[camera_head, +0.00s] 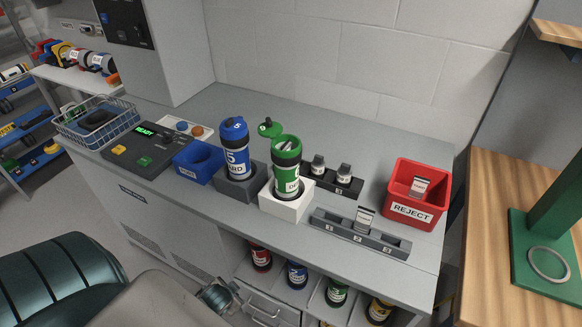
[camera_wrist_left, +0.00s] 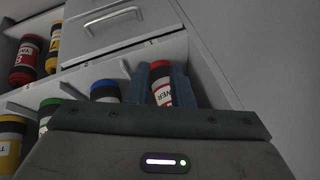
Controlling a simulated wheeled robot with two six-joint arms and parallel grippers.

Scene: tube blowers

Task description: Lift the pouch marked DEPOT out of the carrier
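An open green carrier (camera_head: 286,178) stands upright in the white block holder (camera_head: 286,204); its label is only partly readable, starting with "D". Its green lid (camera_head: 269,128) is raised beside the mouth. Something pale shows inside the mouth, possibly a pouch; no DEPOT marking is readable. Other small pouches show in the grey rack (camera_head: 364,219) and the red REJECT bin (camera_head: 416,211). My left gripper (camera_head: 228,298) is low, in front of the cabinet, open and empty. In the left wrist view its fingers (camera_wrist_left: 163,82) frame a red carrier (camera_wrist_left: 161,92) beyond. My right gripper is not in view.
A closed blue carrier (camera_head: 235,158) stands in a dark holder left of the green one. A blue bin (camera_head: 198,162), a control panel (camera_head: 147,148) and a wire basket (camera_head: 97,122) are further left. Several carriers sit on the shelf below the counter, near my left gripper.

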